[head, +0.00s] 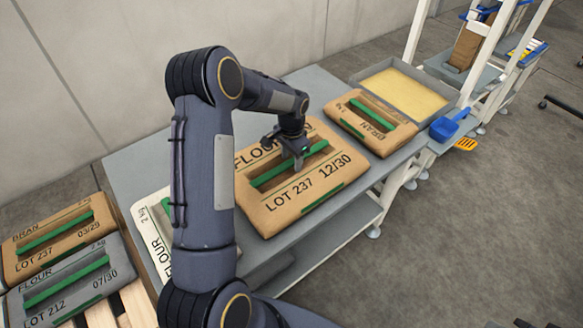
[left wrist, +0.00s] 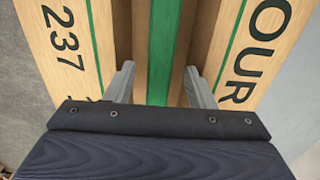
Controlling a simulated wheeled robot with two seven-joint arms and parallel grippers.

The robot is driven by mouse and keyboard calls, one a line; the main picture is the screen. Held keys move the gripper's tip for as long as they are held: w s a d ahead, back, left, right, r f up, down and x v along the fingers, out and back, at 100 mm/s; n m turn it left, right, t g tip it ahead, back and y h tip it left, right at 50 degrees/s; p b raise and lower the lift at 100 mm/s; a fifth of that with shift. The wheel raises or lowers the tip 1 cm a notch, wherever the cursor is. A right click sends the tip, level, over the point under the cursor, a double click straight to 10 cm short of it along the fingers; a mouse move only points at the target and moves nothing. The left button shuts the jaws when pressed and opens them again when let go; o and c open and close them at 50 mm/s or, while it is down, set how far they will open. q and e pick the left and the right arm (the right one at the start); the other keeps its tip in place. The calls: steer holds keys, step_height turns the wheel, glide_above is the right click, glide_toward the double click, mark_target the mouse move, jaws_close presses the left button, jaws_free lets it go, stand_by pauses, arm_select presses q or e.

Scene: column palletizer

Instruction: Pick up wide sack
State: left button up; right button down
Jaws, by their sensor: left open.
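The wide sack is a large brown FLOUR sack (head: 330,192) marked LOT 237 12/30, lying flat on the grey table. A green strap handle (head: 275,176) runs along a recess in its middle. My left gripper (head: 299,160) is at this recess, over the handle. In the left wrist view, the two grey fingers (left wrist: 158,85) are apart, one on each side of the green handle (left wrist: 160,50). I cannot tell whether they touch the sack. My right gripper is not in view.
A smaller brown BRAN sack (head: 371,117) lies behind it on the table (head: 135,160), before a yellow-filled tray (head: 437,75). A white FLOUR sack (head: 150,225) is partly behind my arm. Brown BRAN (head: 85,215) and grey FLOUR (head: 118,262) sacks lie on a wooden pallet (head: 135,302).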

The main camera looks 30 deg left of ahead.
arm_select(q)
steer(key=shift+c, duration=0.3)
jaws_close()
stand_by(1.0)
steer(key=shift+w+r, duration=0.2)
steer(key=shift+r, duration=0.15)
